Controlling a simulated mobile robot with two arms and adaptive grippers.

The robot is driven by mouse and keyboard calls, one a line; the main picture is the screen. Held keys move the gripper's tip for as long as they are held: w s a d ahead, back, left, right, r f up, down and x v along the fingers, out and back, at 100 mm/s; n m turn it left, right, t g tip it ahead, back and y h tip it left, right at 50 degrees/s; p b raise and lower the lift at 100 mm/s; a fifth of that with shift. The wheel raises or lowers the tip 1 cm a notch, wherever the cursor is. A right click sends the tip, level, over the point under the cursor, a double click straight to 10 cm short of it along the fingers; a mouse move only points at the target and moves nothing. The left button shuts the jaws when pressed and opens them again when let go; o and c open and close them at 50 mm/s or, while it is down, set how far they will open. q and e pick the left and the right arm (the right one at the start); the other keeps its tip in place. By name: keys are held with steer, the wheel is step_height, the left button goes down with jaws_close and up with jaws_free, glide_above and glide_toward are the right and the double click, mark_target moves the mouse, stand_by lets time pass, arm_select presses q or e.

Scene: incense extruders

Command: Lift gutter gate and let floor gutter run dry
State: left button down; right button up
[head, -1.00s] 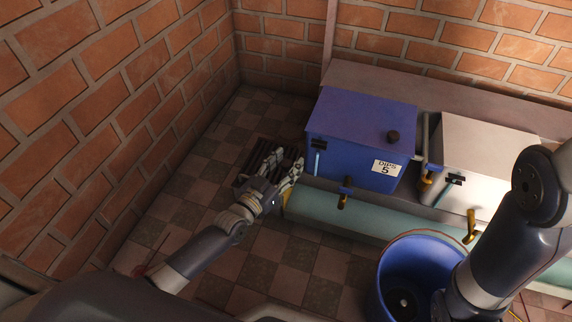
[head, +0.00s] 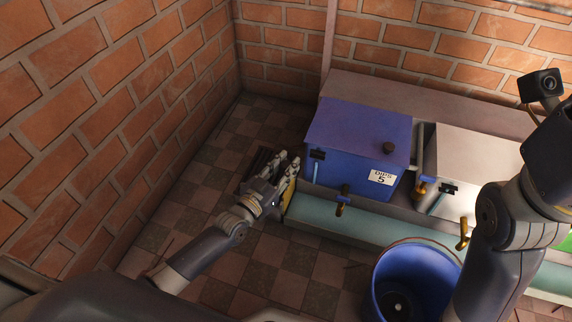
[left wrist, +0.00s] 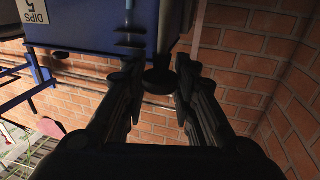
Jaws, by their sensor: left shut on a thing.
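The floor gutter (head: 375,215) runs along the foot of the tanks and looks pale teal. At its left end a yellow edge, apparently the gutter gate (head: 287,203), shows beside my left gripper (head: 284,168), which hides part of it. In the left wrist view a dark round knob (left wrist: 160,80) on a stem sits between the fingertips of my left gripper (left wrist: 159,72). The gripper is shut on this knob, which I take as the gate's handle. Whether the gate is raised, I cannot tell. My right arm is at the right; its gripper is out of view.
A blue tank (head: 350,135) labelled DIPS 5 stands behind the gutter, with a pale tank (head: 475,160) to its right. A blue bucket (head: 374,280) stands in front. A dark floor grate (head: 258,162) lies behind the left gripper. A brick wall (head: 120,110) bounds the left.

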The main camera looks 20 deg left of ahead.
arm_select(q)
steer(key=shift+r, duration=0.2)
steer(key=c, duration=1.3)
jaws_free()
steer(key=v, duration=1.2)
